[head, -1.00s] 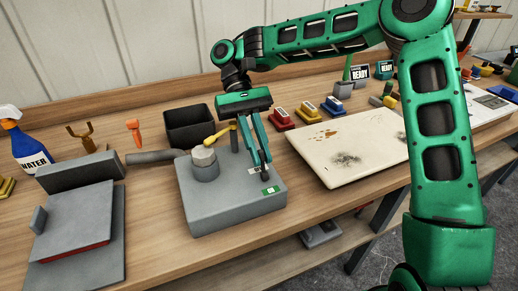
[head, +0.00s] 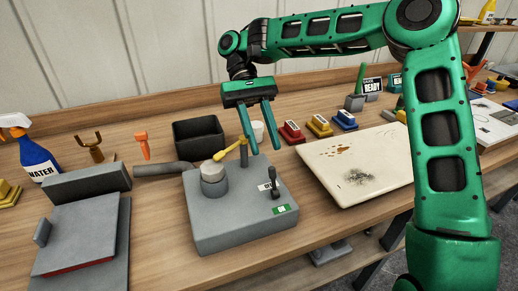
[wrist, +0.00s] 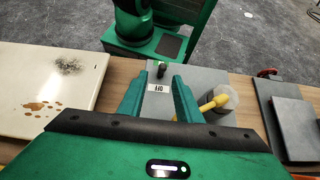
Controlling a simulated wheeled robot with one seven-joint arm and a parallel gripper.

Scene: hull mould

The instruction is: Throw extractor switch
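The extractor switch (head: 273,183) is a short black lever standing near upright on the right part of a grey box (head: 240,228). A white label lies beside it, and a green label (head: 281,209) is in front of it. My gripper (head: 266,151) is open and empty above and behind the lever, fingers pointing down, apart from it. In the wrist view the lever (wrist: 162,69) shows beyond the gap between the open fingertips (wrist: 159,80), with a label reading I/O nearer.
A grey round post (head: 213,180) and a yellow handle (head: 230,150) stand on the box, left of the fingers. A black bin (head: 198,137) is behind. A stained cream board (head: 360,165) lies right. A grey mould-like block (head: 80,235) is left.

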